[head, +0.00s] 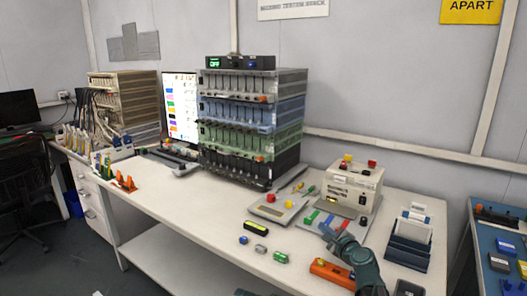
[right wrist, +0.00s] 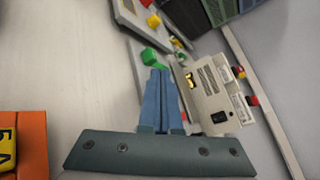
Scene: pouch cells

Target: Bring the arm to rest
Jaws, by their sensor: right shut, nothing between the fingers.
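My right gripper (head: 328,233) shows in the head view at the front right of the white bench (head: 180,205), its arm coming in from the lower right. Its two blue fingers (right wrist: 160,82) are together in the right wrist view, with nothing between them. In that view a green block (right wrist: 152,57) shows just past the fingertips. The gripper looks to be over the bench, in front of the beige tester box (head: 352,190); its exact height I cannot tell.
A tall rack of cell testers (head: 250,125) stands at the back middle. An orange tool (head: 332,272) lies beside my right arm, and a dark blue holder (head: 409,240) stands to its right. A yellow-black device (head: 255,228) lies to the left. The left-middle bench top is clear.

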